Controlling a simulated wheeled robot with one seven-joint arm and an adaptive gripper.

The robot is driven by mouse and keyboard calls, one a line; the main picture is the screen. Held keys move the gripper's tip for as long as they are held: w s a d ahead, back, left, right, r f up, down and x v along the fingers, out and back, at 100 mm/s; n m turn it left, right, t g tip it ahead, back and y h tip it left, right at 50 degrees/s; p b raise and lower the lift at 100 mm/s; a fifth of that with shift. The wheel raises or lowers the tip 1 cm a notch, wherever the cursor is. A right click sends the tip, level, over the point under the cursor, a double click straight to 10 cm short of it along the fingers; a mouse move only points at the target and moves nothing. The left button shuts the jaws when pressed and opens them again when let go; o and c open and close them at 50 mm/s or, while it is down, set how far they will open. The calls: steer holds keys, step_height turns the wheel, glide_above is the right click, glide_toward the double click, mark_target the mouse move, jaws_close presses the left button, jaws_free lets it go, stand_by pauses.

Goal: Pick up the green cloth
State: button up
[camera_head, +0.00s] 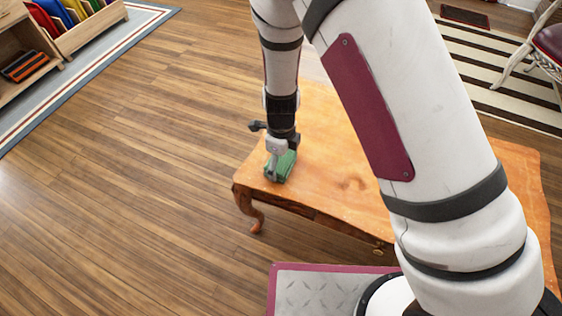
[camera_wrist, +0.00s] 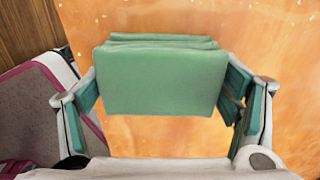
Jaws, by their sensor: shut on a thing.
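A folded green cloth (camera_head: 283,167) is at the near left corner of the orange-brown wooden table (camera_head: 325,195) in the head view. My gripper (camera_head: 278,158) points down onto it. In the wrist view the folded green cloth (camera_wrist: 160,80) sits between the two fingers of my gripper (camera_wrist: 163,98), which are shut on it from both sides. Its folded layers show along the far edge. The table top (camera_wrist: 250,30) is behind the cloth. I cannot tell whether the cloth touches the table or is slightly above it.
A wooden shelf (camera_head: 85,30) with colored items stands at the upper left on a blue-grey rug (camera_head: 60,98). A striped rug (camera_head: 500,85) and a chair (camera_head: 548,45) are at the upper right. Wood floor (camera_head: 140,180) left of the table is clear.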

steer(key=shift+r+p, duration=0.4)
steer(key=shift+r, duration=0.35)
step_height(320, 180, up, 2)
steer(key=shift+r+p, duration=0.2)
steer(key=shift+p, duration=0.45)
steer(key=s+d+r+p, duration=0.1)
steer(key=s+d, duration=0.3)
steer(key=s, duration=1.1)
steer(key=shift+s+d, duration=0.2)
steer(key=shift+o, duration=1.3)
steer(key=shift+w, duration=0.1)
steer(key=shift+c, duration=0.5)
